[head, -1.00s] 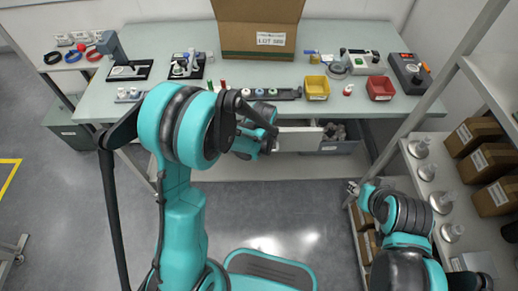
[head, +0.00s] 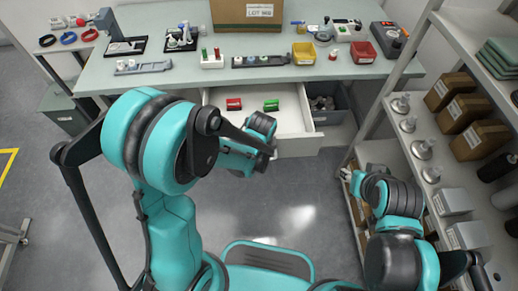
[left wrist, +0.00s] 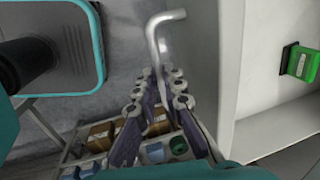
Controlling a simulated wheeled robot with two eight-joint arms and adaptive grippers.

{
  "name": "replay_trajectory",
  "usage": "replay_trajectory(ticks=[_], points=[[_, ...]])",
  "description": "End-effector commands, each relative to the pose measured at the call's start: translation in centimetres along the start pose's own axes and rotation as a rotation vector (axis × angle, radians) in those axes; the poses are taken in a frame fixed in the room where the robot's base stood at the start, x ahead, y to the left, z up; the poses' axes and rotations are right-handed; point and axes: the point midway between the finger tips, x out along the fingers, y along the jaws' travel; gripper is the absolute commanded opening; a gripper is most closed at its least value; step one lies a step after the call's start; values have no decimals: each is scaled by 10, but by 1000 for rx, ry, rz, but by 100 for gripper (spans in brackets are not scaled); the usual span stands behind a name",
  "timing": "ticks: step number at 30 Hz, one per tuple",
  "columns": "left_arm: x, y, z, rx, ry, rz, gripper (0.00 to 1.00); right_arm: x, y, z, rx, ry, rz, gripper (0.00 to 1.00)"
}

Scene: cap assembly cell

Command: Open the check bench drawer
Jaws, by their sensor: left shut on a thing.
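The check bench drawer (head: 297,146) stands pulled out from under the bench top, with its white inside in view. A red item (head: 234,104) and a green item (head: 271,105) lie in it; the green one also shows in the left wrist view (left wrist: 301,61). My left gripper (left wrist: 162,78) is shut on the bent metal drawer handle (left wrist: 160,30), beside the drawer front (left wrist: 218,70). In the head view, my left arm hides the handle and fingertips. My right gripper (head: 346,175) is away from the drawer, near the right shelf; its fingers are too small to judge.
The bench top (head: 215,88) carries trays, a yellow bin (head: 303,52), a red bin (head: 363,52) and a carton (head: 247,14). A grey bin (head: 327,110) is right of the drawer. A shelf rack (head: 412,165) stands at the right. The floor before the drawer is clear.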

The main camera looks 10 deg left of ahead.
Motion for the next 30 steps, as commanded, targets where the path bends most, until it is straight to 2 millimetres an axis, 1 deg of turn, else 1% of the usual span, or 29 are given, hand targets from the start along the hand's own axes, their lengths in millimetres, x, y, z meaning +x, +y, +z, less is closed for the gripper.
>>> replay_trajectory(ticks=[5, 14, 15, 17, 18, 26, 30], points=[[-1, 6, -1, 0, 1, 1, 0, 0, 0, 0, 0, 0, 0, 39], [-1, 7, -1, 0, 1, 1, 0, 1, 0, 0, 0, 0, 0, 39], [-1, 7, -1, 0, 2, 1, 11, 1, 0, 0, 0, 0, 0, 39], [-1, 7, -1, 0, 1, 1, 27, 1, 0, 0, 0, 0, 0, 39], [-1, 6, 0, 0, 1, 1, 31, 1, 0, 0, 0, 0, 0, 39], [-1, 6, 0, 0, 1, 0, 31, 0, 0, 0, 0, 0, 0, 39], [-8, 6, 0, 0, 1, 0, 31, 0, 0, 0, 0, 0, 0, 39]])
